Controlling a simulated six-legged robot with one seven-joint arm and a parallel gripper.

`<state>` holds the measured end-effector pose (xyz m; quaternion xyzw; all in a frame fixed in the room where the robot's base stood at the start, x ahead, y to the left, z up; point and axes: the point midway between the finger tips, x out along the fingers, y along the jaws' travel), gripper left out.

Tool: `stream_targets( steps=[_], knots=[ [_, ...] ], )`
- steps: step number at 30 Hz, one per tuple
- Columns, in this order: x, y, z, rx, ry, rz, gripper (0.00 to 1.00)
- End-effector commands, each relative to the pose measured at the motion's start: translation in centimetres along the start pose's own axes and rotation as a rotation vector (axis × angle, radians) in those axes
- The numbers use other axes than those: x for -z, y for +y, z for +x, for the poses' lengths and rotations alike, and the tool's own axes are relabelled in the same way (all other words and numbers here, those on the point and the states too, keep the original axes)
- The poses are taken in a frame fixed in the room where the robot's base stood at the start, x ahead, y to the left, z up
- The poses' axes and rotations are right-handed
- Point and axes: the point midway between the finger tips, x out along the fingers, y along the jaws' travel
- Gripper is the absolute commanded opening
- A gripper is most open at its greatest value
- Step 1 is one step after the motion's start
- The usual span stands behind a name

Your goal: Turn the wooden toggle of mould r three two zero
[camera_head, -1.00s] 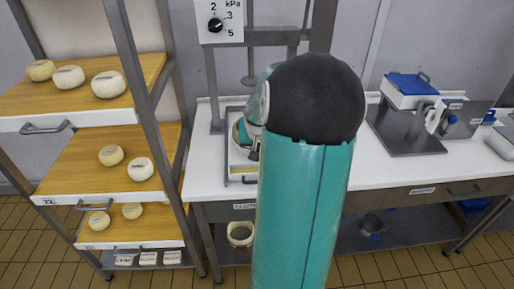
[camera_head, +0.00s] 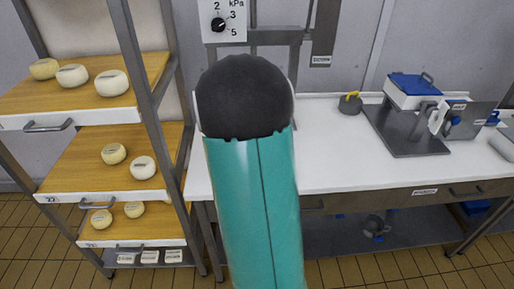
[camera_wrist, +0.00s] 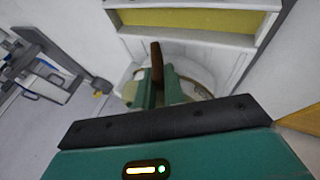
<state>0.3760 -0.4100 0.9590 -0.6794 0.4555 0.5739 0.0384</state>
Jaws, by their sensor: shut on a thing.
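The brown wooden toggle (camera_wrist: 157,64) stands upright between the green fingers of my gripper (camera_wrist: 158,88) in the wrist view. My gripper is shut on it. Below and around the fingers is a pale round thing (camera_wrist: 203,91), probably the mould; my fingers hide part of it and no number on it can be read. In the head view my arm covers the left part of the white bench, so the gripper, toggle and mould are hidden there.
A rack (camera_head: 146,119) with cheeses on wooden shelves stands left. The white bench (camera_head: 335,145) carries a dark weight with a yellow handle (camera_head: 350,103) and a blue-lidded box (camera_head: 413,90) on the right. A pressure dial (camera_head: 218,24) is above. The bench's middle is clear.

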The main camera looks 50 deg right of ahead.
Motion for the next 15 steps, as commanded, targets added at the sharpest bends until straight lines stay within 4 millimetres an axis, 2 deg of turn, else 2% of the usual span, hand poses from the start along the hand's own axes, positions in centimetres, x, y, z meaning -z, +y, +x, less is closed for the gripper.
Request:
stream_targets(
  steps=[15],
  knots=[
    [-0.03,-1.38,0.24,-0.423,0.003,-0.182,0.00]
  ],
)
